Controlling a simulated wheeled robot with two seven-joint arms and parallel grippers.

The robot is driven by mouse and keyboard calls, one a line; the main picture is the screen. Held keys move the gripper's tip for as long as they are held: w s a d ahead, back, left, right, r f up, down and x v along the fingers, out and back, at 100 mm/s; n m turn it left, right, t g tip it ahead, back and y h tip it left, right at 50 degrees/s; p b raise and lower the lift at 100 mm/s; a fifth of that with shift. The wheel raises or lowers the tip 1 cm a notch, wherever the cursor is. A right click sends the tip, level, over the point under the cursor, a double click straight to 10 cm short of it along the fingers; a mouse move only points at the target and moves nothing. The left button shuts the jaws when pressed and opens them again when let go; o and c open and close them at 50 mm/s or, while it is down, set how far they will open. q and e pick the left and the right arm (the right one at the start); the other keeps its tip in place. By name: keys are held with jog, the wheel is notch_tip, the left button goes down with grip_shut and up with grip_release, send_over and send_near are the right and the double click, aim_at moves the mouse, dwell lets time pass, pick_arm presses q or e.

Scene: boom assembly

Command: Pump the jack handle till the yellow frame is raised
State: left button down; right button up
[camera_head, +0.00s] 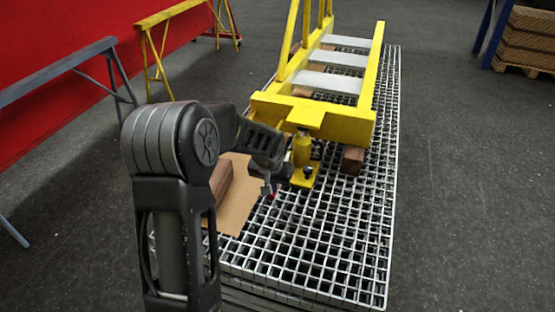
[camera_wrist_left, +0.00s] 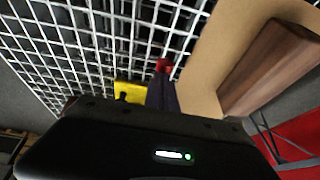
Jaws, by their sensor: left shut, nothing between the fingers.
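The yellow frame (camera_head: 330,122) spans the top middle of the head view, its near crossbar above the grating. The yellow jack (camera_head: 302,152) stands upright under that crossbar on a yellow base, which also shows in the left wrist view (camera_wrist_left: 128,91). A red tip (camera_wrist_left: 163,65), apparently the end of the jack handle, shows in the left wrist view, with a dark shaft below it. My left gripper (camera_head: 268,184) is shut and empty, low beside the jack on its left. Its body hides part of the handle, and I cannot tell whether they touch. My right gripper is not in view.
A metal grating (camera_head: 335,250) lies under the jack. A brown board (camera_head: 239,200) with a wooden block (camera_head: 221,181) lies to the left, and another block (camera_head: 352,160) is right of the jack.

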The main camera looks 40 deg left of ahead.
pick_arm(q)
jog(key=shift+f, duration=0.6)
jog(key=shift+s, duration=0.1)
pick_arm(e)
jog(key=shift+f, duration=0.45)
pick_arm(q)
jog(key=shift+s+d+f, duration=0.1)
jog(key=shift+f, duration=0.05)
